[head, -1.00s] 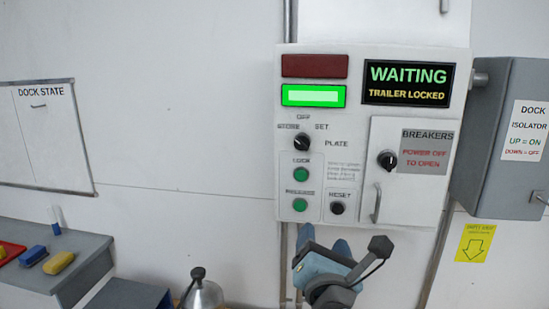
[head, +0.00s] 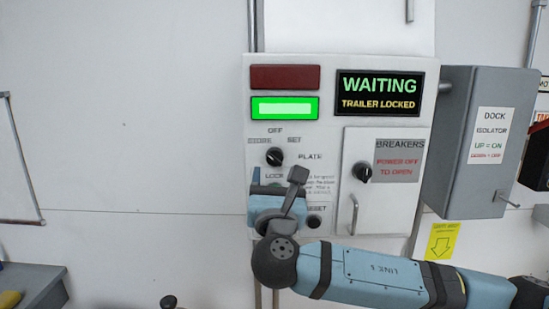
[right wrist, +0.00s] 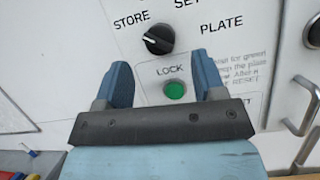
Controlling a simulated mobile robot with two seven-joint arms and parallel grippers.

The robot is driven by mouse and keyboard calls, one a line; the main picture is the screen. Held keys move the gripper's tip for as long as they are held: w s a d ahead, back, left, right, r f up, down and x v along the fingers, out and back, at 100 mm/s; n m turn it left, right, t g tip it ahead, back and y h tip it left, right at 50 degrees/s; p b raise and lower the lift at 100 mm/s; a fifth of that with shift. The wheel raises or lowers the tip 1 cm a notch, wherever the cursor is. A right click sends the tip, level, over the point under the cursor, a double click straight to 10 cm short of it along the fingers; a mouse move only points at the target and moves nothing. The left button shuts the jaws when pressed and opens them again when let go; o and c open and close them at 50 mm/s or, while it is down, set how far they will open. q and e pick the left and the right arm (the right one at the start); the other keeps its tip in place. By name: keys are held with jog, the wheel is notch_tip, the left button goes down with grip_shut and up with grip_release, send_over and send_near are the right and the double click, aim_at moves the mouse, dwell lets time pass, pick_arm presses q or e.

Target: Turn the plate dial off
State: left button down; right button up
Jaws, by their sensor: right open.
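The plate dial is a black round knob (head: 274,156) on the white control panel (head: 333,222), with the labels OFF, STORE, SET and PLATE around it. In the right wrist view the dial (right wrist: 158,39) has a pale mark on its left side, towards STORE; its exact setting is hard to tell. My right gripper (head: 256,184) is in front of the panel, just below the dial. In the right wrist view its blue fingers (right wrist: 165,78) are apart and empty, with the green LOCK button (right wrist: 175,90) between them. My left gripper is out of view.
A lit sign (head: 380,94) reads WAITING, TRAILER LOCKED. The breakers door (head: 380,215) with its own knob and handle is right of the dial. A grey isolator box (head: 465,150) sticks out further right.

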aim_at(275, 163)
jog(key=shift+p+x, duration=0.4)
jog(key=shift+x, duration=1.8)
jog(key=shift+c, duration=0.2)
jog(key=c, duration=0.9)
